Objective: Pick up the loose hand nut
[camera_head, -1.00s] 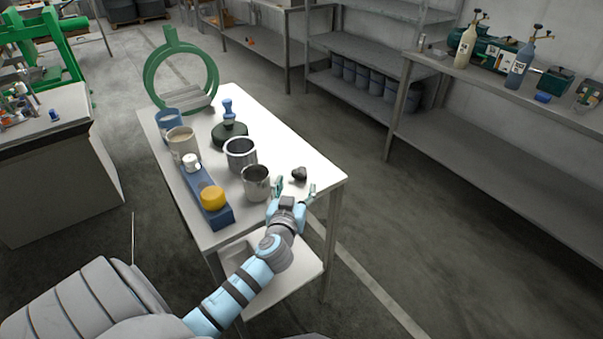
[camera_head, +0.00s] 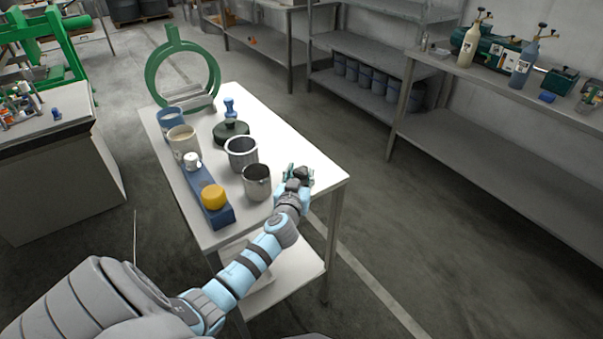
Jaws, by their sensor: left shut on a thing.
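The loose hand nut (camera_head: 301,172) is a small dark grey knob at the right end of the white table (camera_head: 290,148). My left gripper (camera_head: 300,175) is shut on it, with a fingertip on either side. The gripper and wrist hide the nut's lower part, so I cannot tell whether it touches the table top. My right gripper is not in view.
A steel cup (camera_head: 257,183) stands just left of my left gripper. Behind it are a steel pot (camera_head: 241,153) and a dark green round piece (camera_head: 231,134). A blue block with a yellow knob (camera_head: 213,197) lies along the near edge. The table's right end is clear.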

